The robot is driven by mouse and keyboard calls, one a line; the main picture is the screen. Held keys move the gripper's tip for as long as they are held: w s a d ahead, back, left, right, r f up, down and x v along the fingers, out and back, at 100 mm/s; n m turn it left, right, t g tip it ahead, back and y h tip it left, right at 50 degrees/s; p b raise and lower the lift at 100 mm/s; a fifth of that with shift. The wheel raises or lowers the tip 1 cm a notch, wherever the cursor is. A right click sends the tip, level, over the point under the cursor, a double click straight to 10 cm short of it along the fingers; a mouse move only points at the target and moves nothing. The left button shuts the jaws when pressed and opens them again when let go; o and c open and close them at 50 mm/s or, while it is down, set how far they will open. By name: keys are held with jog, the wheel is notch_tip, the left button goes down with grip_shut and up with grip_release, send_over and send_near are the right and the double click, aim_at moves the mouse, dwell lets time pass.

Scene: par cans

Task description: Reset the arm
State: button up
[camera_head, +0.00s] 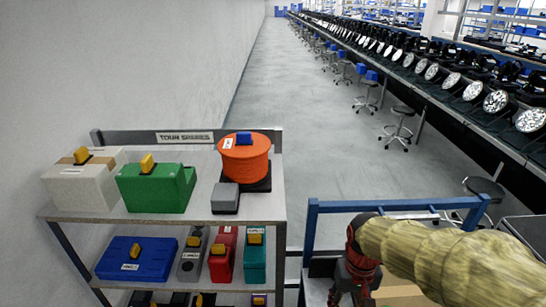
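My arm, in a yellowish cloth sleeve, reaches in from the lower right. My gripper (340,290), dark with red parts, hangs at its end near the bottom edge, pointing down. It is in front of a blue-framed cart (400,205) and to the right of the shelf rack (215,214). Its fingertips are small, dark and partly cut off by the frame, so I cannot tell whether they are open or hold anything.
The rack's top holds a white box (85,188), a green case (155,190), an orange drum (245,165) and a grey box (225,198). Several cases sit below. A cardboard surface (400,293) lies by the arm. Stools (398,130) line the lamp bench; the aisle (310,120) is clear.

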jog(key=s+r+t+b, duration=0.3)
jog(key=s+r+t, duration=0.3)
jog(key=r, duration=0.5)
jog(key=s, duration=0.2)
jog(key=shift+s+b, duration=0.35)
jog(key=shift+s, duration=0.05)
jog(key=shift+d, duration=0.1)
